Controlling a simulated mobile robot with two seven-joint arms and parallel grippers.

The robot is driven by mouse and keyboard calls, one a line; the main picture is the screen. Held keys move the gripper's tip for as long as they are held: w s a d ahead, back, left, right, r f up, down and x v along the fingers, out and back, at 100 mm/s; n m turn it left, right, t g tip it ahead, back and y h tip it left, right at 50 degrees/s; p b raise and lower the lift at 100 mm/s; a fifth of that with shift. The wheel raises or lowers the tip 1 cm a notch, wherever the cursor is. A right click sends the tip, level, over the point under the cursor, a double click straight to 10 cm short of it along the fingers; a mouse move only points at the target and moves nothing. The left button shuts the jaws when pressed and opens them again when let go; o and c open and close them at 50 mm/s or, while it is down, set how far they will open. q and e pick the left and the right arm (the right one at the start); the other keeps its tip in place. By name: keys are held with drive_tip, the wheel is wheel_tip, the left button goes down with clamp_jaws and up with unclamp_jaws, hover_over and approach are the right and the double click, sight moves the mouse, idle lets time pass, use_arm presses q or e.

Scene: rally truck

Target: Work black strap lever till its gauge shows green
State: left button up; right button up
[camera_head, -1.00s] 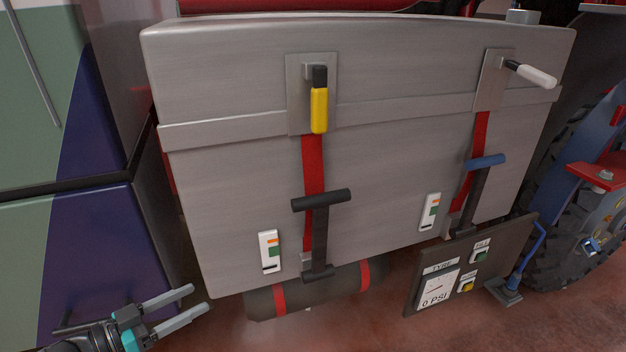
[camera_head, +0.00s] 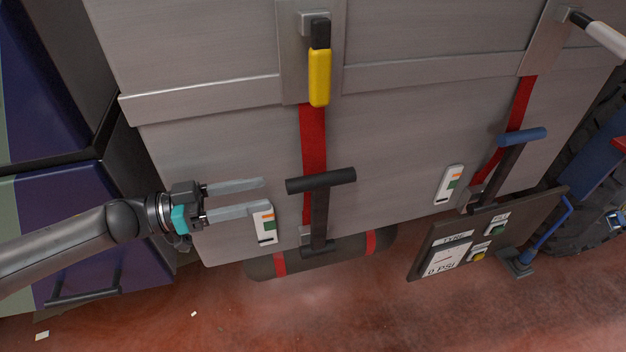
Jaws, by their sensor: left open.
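The black strap lever (camera_head: 320,208) has a T-shaped handle and stands upright at the lower end of a red strap (camera_head: 313,135) on the grey box. Its gauge (camera_head: 263,222) is a small white plate left of it, with orange and green marks and a dark mark near its bottom; the gripper partly overlaps its edge. My left gripper (camera_head: 266,195) is open and empty, its two fingers pointing right toward the lever's handle, a short gap away from it. My right gripper is out of view.
A blue-handled lever (camera_head: 521,137) and its gauge (camera_head: 449,185) are to the right. A yellow handle (camera_head: 319,78) hangs above the black lever. A tyre panel (camera_head: 485,240) reading 0 PSI stands at lower right. A dark cylinder (camera_head: 340,256) lies below the box.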

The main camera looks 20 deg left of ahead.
sight(313, 183)
use_arm(q)
drive_tip(key=p+x, duration=0.1)
drive_tip(key=x, duration=0.8)
drive_tip(key=shift+w+r, duration=0.1)
drive_tip(key=shift+w, duration=0.05)
drive_tip(key=shift+x, duration=0.75)
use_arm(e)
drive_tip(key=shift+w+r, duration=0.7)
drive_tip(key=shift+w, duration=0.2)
use_arm(q)
clamp_jaws()
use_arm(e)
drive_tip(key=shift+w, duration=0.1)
